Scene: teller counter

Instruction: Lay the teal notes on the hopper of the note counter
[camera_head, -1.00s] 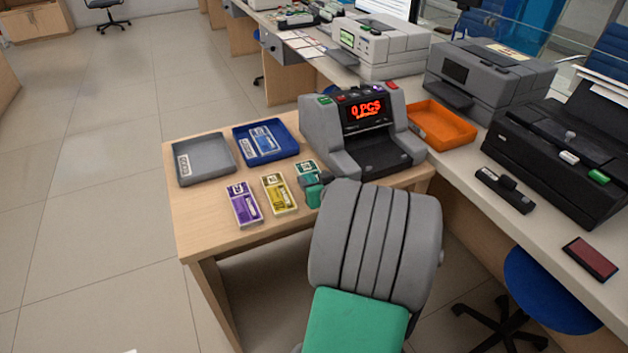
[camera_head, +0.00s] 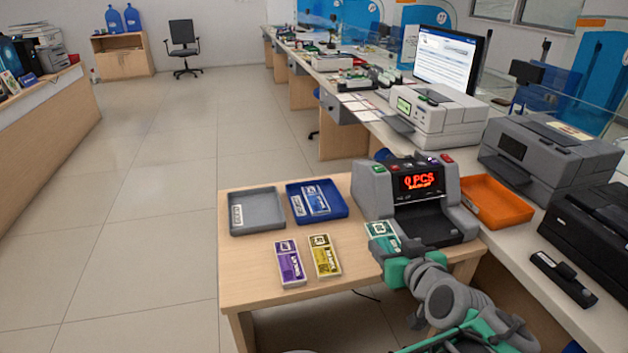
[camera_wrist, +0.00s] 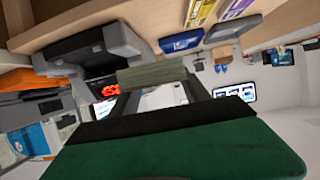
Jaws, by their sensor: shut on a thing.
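The teal notes (camera_head: 381,231) are a banded bundle with a white label, in front of the note counter's left side in the head view. My gripper (camera_head: 388,252) is shut on their near end; it hides part of them. They look raised slightly off the table, but the height is hard to tell. The note counter (camera_head: 455,211) is grey, with a red display reading 0 PCS and a dark open bay (camera_head: 424,222) in front. In the wrist view, a grey-green slab (camera_wrist: 152,75), probably the notes, lies beyond my green gripper body (camera_wrist: 180,150).
Purple notes (camera_head: 290,263) and yellow notes (camera_head: 324,256) lie on the wooden table (camera_head: 262,290), left of my gripper. Behind are a grey tray (camera_head: 257,226) and a blue tray (camera_head: 338,205) holding blue notes. An orange tray (camera_head: 515,217) stands right of the counter.

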